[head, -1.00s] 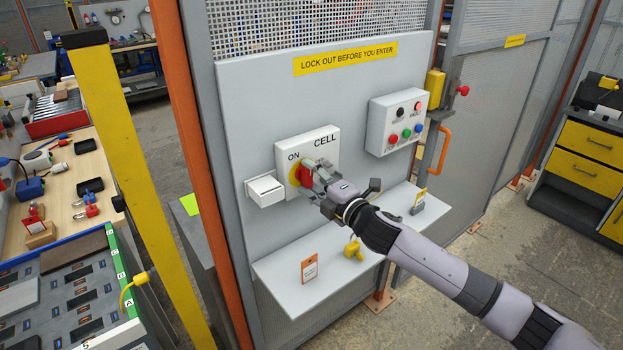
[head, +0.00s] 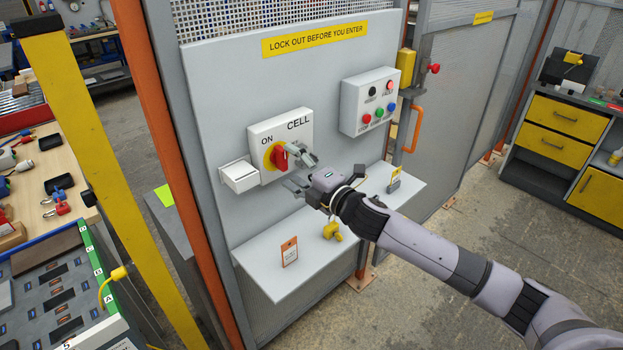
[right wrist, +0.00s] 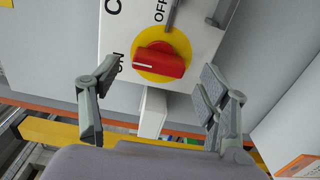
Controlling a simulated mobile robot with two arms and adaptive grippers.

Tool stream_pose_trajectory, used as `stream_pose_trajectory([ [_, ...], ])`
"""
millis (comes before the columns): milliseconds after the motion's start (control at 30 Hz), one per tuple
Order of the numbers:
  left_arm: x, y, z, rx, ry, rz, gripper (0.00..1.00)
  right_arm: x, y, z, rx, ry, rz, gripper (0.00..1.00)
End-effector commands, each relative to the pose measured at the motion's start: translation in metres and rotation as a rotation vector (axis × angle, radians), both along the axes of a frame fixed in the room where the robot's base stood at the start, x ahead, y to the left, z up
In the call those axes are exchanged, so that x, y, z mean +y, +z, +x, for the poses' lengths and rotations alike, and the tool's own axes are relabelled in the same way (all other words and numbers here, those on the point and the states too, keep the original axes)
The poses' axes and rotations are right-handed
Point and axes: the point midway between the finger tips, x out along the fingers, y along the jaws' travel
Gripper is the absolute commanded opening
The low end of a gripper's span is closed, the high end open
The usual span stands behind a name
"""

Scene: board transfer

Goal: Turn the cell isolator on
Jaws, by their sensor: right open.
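The cell isolator (head: 296,128) is a white box marked CELL on the grey panel, with a red rotary handle (head: 279,157) on a yellow disc. In the right wrist view the red handle (right wrist: 158,64) lies with its white mark at the ON label; the OFF label is a quarter turn away. My right gripper (head: 296,168) is open just in front of the isolator, its fingers apart and empty. In the right wrist view my right gripper (right wrist: 160,76) has one finger on each side of the handle's line, with visible space around the handle. My left gripper is out of view.
A small white box (head: 239,176) is beside the isolator. A button box (head: 370,103) is at upper right. A shelf (head: 265,270) below holds an orange tag (head: 289,251) and a yellow item (head: 333,231). A yellow post (head: 100,150) stands at left.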

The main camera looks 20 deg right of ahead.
Motion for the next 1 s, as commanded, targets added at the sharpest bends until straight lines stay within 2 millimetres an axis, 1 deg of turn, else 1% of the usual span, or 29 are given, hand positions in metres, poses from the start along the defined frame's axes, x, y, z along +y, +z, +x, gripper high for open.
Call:
stream_pose_trajectory([
  [33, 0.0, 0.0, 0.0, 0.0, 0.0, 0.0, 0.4, -0.005, -0.002, -0.011, 0.004, 0.0, -0.001, 0.7],
  [100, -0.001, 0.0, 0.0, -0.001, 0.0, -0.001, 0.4, -0.009, -0.003, -0.026, 0.005, 0.001, -0.002, 0.7],
  [200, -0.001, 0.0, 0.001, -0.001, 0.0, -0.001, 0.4, -0.016, -0.003, -0.045, 0.004, 0.0, 0.0, 0.7],
  [300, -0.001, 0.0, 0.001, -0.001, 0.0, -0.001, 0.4, -0.022, -0.001, -0.061, 0.004, 0.002, -0.001, 0.7],
  [400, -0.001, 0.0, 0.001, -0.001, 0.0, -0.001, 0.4, -0.026, -0.002, -0.072, 0.003, 0.0, 0.0, 0.7],
  [600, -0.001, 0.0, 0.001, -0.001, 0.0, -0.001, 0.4, -0.031, -0.001, -0.084, 0.001, 0.0, 0.001, 0.7],
  [1000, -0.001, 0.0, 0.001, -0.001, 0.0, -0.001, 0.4, -0.031, 0.0, -0.085, 0.0, 0.0, 0.0, 0.7],
])
